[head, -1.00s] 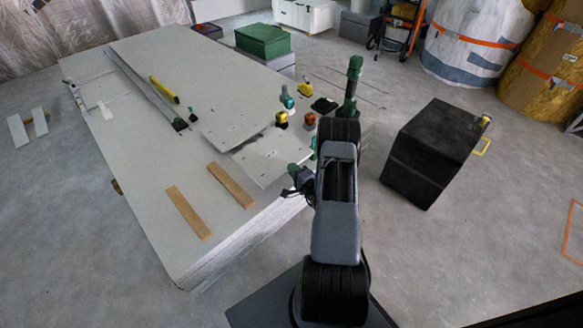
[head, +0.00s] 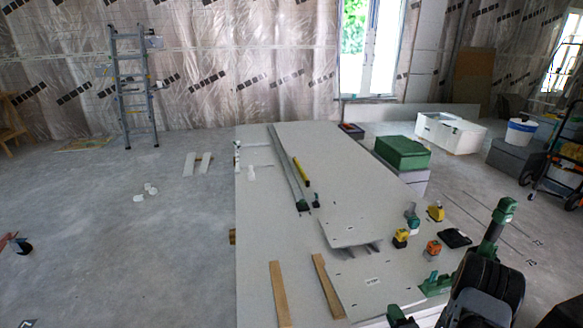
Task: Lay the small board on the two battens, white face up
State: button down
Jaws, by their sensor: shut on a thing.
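Two pale wooden battens lie side by side on the near part of the large panel stack (head: 256,225), the left batten (head: 280,293) and the right batten (head: 328,287). Nothing lies on them. A small pale board (head: 372,283) with a dark label and small marks is just right of the right batten, its light face up. My gripper (head: 397,316) is at its near right edge, at the bottom of the head view. The jaws are mostly hidden, but it appears shut on this board. A second pale board (head: 348,232) lies just behind.
Beyond the boards are a yellow tool (head: 400,238), an orange tool (head: 433,249) and a dark pad (head: 455,238). A green case (head: 402,152) stands right of the stack. Floor at left is mostly clear.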

aim_at(366, 303)
jog(key=w+a+r+y, duration=0.1)
jog(key=a+r, duration=0.1)
jog(key=w+a+r+n+y, duration=0.1)
jog(key=a+r, duration=0.2)
jog(key=w+a+r+n+y, duration=0.1)
jog(key=a+r, duration=0.1)
jog(key=shift+w+a+r+g+y, duration=0.3)
jog(key=shift+w+a+r+y, duration=0.05)
jog(key=shift+y, duration=0.05)
jog(key=w+a+r+n+g+y, duration=0.2)
jog(key=a+r+n+y, duration=0.1)
jog(key=a+r, duration=0.45)
notch_tip(366, 303, up, 20)
jog(key=p, duration=2.6)
jog(key=shift+s+a+f+p, duration=0.2)
jog(key=shift+f+p, duration=0.05)
jog(key=shift+p, duration=0.1)
